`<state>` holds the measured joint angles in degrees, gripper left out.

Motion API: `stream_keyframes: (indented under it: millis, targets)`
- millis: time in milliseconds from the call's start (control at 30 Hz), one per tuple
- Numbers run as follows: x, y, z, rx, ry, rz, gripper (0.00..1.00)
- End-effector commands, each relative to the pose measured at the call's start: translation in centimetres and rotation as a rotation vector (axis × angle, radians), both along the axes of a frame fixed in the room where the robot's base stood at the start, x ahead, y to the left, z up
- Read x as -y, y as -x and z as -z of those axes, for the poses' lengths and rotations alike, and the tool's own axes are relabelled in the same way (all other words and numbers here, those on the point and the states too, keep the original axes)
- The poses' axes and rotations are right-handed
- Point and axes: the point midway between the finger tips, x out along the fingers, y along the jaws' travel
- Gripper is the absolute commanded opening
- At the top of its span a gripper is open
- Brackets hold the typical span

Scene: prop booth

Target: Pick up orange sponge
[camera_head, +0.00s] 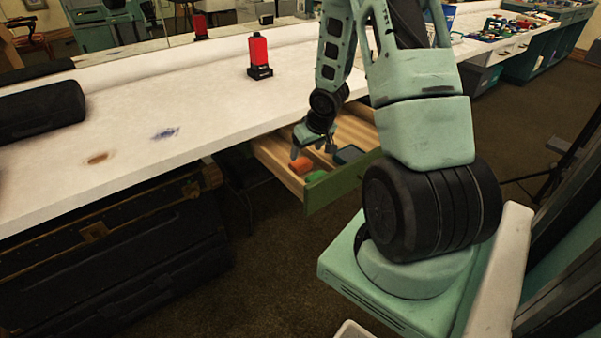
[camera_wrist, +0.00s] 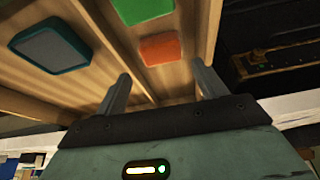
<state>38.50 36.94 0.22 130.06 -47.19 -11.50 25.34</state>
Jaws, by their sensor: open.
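The orange sponge (camera_head: 302,165) lies in an open wooden drawer (camera_head: 335,193) under the white counter. In the wrist view the orange sponge (camera_wrist: 160,48) sits on the drawer floor, ahead of and between the two fingers. My gripper (camera_head: 312,150) is over the drawer, close to the sponge. In the wrist view my gripper (camera_wrist: 162,82) has its fingers spread apart with nothing between them. The sponge appears apart from both fingers.
A green block (camera_wrist: 143,8) lies right beside the sponge. A dark grey and teal block (camera_wrist: 50,47) lies in another compartment, behind a wooden divider (camera_wrist: 97,38). The white counter (camera_head: 140,120) edge is close to the drawer; a red and black object (camera_head: 259,56) stands on it.

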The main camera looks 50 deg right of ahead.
Motion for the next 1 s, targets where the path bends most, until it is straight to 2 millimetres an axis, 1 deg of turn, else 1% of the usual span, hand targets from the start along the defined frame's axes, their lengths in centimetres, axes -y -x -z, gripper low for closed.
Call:
stream_keyframes:
  millis: [33,67,267,500,600,700,900,967,1000]
  targets:
    - [0.0,-0.3,0.9,-0.001,-0.001,-0.001,0.71]
    - [0.1,-0.4,1.2,-0.002,-0.001,-0.001,0.71]
    - [0.2,-0.9,2.3,0.000,0.000,0.000,0.71]
    - [0.3,-2.1,5.5,-0.002,-0.001,-0.002,0.71]
    - [0.5,-2.4,6.4,-0.001,0.001,0.000,0.71]
    - [0.6,-2.6,6.7,0.000,0.001,0.000,0.71]
    - [0.6,-2.6,6.6,0.001,0.001,0.000,0.71]
    - [0.6,-2.6,6.6,0.000,0.000,0.000,0.54]
    - [0.6,-2.6,6.6,0.000,0.000,0.000,0.43]
